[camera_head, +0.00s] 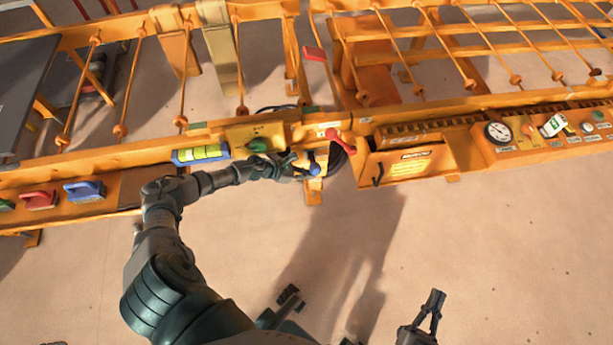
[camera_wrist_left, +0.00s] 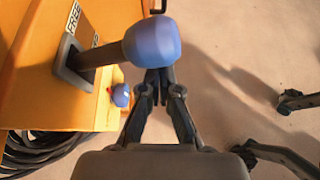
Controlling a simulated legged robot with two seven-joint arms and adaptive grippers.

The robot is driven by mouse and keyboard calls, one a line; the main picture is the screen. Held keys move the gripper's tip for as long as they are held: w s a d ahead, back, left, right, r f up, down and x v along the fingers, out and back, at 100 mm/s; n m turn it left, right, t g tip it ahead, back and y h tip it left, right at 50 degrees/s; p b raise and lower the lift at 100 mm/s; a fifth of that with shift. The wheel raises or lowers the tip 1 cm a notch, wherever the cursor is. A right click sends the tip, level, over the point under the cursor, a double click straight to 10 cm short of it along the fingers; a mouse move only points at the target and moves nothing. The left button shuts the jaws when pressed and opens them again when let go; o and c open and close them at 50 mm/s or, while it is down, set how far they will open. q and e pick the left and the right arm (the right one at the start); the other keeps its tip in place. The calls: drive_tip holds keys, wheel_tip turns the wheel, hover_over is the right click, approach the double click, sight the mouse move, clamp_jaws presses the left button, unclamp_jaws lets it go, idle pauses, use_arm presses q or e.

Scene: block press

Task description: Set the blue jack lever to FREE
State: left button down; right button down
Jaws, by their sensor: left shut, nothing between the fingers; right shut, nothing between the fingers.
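The blue jack lever (camera_wrist_left: 152,42) has a round blue knob on a dark shaft that comes out of a slot plate on an orange housing. A FREE label (camera_wrist_left: 73,17) sits beside the slot plate. In the head view the lever's knob (camera_head: 314,169) is small, at the front of the orange bench. My left gripper (camera_head: 294,167) is shut and empty, close to the knob; in the wrist view its fingertips (camera_wrist_left: 158,77) are partly hidden by the knob. Contact cannot be told. My right gripper (camera_head: 434,302) is shut and empty, well in front of the bench.
A level vial (camera_head: 201,154) and a blue handle (camera_head: 84,190) lie left. An orange box (camera_head: 408,162) and a gauge (camera_head: 498,132) are right. The floor in front is clear.

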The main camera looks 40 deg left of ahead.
use_arm(q)
drive_tip(key=shift+w+r, duration=0.1)
drive_tip(key=shift+r, duration=0.1)
use_arm(e)
drive_tip(key=shift+w+f, duration=0.1)
drive_tip(key=shift+f, duration=0.05)
drive_tip(key=shift+w+a+f, duration=0.1)
